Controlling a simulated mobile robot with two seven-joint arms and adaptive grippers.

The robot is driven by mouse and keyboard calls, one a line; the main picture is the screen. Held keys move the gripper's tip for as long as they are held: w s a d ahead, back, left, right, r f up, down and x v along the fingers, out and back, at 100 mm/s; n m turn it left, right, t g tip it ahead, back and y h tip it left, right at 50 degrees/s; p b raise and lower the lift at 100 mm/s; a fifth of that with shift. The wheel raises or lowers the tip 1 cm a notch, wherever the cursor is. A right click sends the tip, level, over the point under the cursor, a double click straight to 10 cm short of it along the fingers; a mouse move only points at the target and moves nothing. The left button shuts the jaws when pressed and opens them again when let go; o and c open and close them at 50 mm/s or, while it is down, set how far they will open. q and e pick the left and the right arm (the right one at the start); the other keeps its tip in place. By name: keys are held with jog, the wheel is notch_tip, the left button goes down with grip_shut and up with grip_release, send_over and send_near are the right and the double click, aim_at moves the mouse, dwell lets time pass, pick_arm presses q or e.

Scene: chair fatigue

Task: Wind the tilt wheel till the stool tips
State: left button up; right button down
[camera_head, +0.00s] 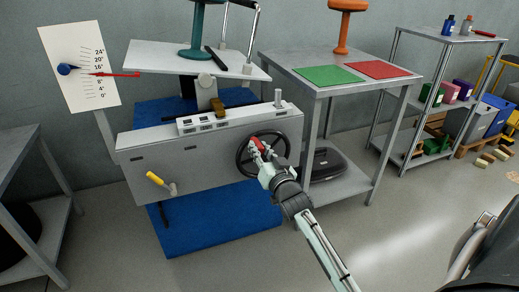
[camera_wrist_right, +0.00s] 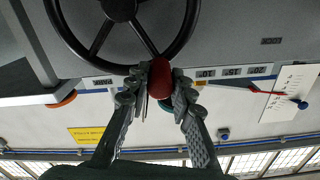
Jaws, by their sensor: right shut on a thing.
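The black tilt wheel (camera_head: 241,163) is on the front of a grey cabinet (camera_head: 210,162). My right gripper (camera_head: 260,149) is shut on the wheel's red knob (camera_head: 256,142), near the top of the rim. The wrist view shows the red knob (camera_wrist_right: 160,78) between the fingers (camera_wrist_right: 158,92), with the wheel (camera_wrist_right: 118,10) behind. A teal stool (camera_head: 197,30) stands on the sloping white platform (camera_head: 160,56), its top cut off by the frame. A red pointer (camera_head: 115,75) crosses the angle board (camera_head: 75,45) around its middle marks. My left gripper is out of view.
A yellow-handled crank (camera_head: 157,180) sticks out low on the cabinet. A blue mat (camera_head: 215,228) lies under it. Right of it is a table (camera_head: 320,90) with green (camera_head: 328,75) and red (camera_head: 376,69) squares and an orange stool (camera_head: 342,30). The floor in front is clear.

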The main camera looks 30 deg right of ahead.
jog(key=c, duration=1.3)
grip_release()
jog(key=shift+s, duration=0.1)
jog(key=v, duration=1.1)
jog(key=shift+s+a, duration=0.2)
jog(key=shift+s, duration=0.2)
jog(key=s+a+f+n+g+y, duration=0.1)
jog(key=s+a+f+n+g, duration=0.2)
jog(key=f, duration=0.6)
jog(key=s+a+f+n+g+y, duration=0.1)
jog(key=s+a+f+g, duration=0.3)
jog(key=f, duration=0.5)
jog(key=s+a+f+n+g, duration=0.2)
jog(key=s+f+n+g, duration=0.1)
jog(key=s+f+g, duration=0.4)
jog(key=s+f, duration=0.3)
jog(key=s, duration=0.3)
jog(key=shift+a+n+y, duration=0.3)
jog(key=shift+a+n, duration=0.05)
jog(key=shift+n, duration=0.05)
